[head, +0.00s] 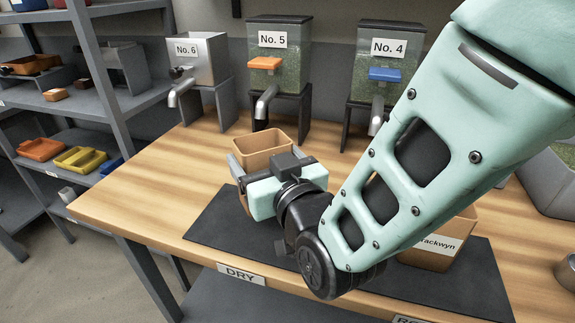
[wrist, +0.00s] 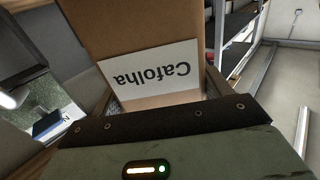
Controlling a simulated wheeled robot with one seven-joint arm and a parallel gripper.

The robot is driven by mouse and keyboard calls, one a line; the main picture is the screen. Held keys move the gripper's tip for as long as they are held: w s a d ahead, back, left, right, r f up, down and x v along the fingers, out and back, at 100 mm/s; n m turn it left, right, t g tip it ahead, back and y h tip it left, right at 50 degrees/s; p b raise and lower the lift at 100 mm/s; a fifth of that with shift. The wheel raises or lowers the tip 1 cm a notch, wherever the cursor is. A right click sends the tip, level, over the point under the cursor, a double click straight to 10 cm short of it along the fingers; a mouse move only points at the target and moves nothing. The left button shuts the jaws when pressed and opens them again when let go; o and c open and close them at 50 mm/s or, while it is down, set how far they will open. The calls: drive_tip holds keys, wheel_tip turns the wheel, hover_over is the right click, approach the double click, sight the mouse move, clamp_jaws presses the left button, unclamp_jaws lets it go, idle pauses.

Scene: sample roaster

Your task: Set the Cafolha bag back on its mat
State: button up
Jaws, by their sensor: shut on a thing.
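The Cafolha bag (head: 263,143) is a tan, open-topped box-like bag. Its white label reading Cafolha (wrist: 150,76) fills the middle of the wrist view, upside down. My gripper (head: 262,168) is shut on the bag, with a finger on either side of it. The dark mat (head: 225,222) lies on the wooden bench, with the bag at or above its far left part. The bag's base is hidden behind my gripper, so I cannot tell whether it touches the mat.
Another tan bag, labelled ...ackwyn (head: 437,247), stands on the mat's right part, partly behind my arm. Dispensers No. 6 (head: 197,60), No. 5 (head: 278,65) and No. 4 (head: 388,60) stand along the back. A DRY label (head: 241,274) is on the bench's front edge. The bench's left end is clear.

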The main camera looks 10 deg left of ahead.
drive_tip(key=shift+f, duration=2.55)
drive_tip(key=shift+f, duration=0.1)
drive_tip(key=shift+f+b, duration=0.15)
drive_tip(key=shift+b, duration=0.15)
drive_tip(key=o, duration=1.1)
